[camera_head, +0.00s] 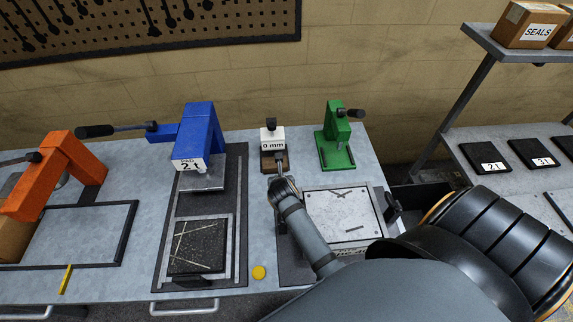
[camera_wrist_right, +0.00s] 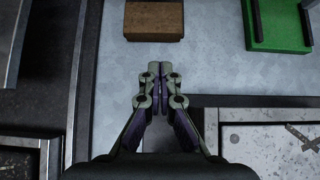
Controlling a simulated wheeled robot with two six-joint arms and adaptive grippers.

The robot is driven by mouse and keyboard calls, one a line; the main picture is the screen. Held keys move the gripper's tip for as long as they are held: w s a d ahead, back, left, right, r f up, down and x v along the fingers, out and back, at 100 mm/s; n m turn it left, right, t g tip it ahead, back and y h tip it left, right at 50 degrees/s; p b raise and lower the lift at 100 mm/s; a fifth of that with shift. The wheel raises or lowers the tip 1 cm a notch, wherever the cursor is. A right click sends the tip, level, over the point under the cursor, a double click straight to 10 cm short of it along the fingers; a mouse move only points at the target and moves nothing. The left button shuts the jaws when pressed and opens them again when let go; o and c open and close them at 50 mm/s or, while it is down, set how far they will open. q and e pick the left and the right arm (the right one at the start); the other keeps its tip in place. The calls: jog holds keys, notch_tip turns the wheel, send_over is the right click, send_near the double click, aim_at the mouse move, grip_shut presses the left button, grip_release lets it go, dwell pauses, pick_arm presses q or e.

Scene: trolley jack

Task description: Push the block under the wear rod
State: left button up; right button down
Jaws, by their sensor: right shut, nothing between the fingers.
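A small brown block (camera_head: 268,161) sits at the foot of a white gauge (camera_head: 272,139) marked "0 mm", with a dark knob on top. The brown block also shows in the right wrist view (camera_wrist_right: 154,20), at the top edge. I cannot make out a separate wear rod. My right gripper (camera_head: 279,183) is just in front of the block. In the right wrist view, its fingertips (camera_wrist_right: 160,69) are together and empty, with a strip of bench between them and the block. My left gripper is not in view.
A blue press (camera_head: 199,138) stands left of the gauge, a green press (camera_head: 338,140) right. A pale plate (camera_head: 343,213) lies right of my right forearm. An orange press (camera_head: 62,170) is far left. A yellow disc (camera_head: 259,272) lies near the front edge.

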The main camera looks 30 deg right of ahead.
aim_at(275, 165)
jog(key=w+f, duration=0.1)
jog(key=w+a+f, duration=0.1)
jog(key=shift+w+f, duration=0.1)
jog(key=shift+w, duration=0.25)
jog(key=w+d+f, duration=0.1)
jog(key=f, duration=0.1)
jog(key=w+d+f, duration=0.1)
jog(key=w+d, duration=0.1)
jog(key=shift+f, duration=0.35)
jog(key=shift+w+f, duration=0.2)
jog(key=shift+f, duration=0.05)
jog(key=shift+w+a+f, duration=0.1)
jog(key=shift+w, duration=0.25)
jog(key=w, duration=0.1)
jog(key=w+d, duration=0.1)
jog(key=w, duration=0.1)
jog(key=shift+d+p, duration=0.3)
jog(key=shift+w+d+f, duration=0.15)
jog(key=shift+w, duration=0.15)
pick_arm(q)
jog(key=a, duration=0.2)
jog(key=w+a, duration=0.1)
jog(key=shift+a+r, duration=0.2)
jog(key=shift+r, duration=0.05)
pick_arm(e)
jog(key=shift+s, duration=0.1)
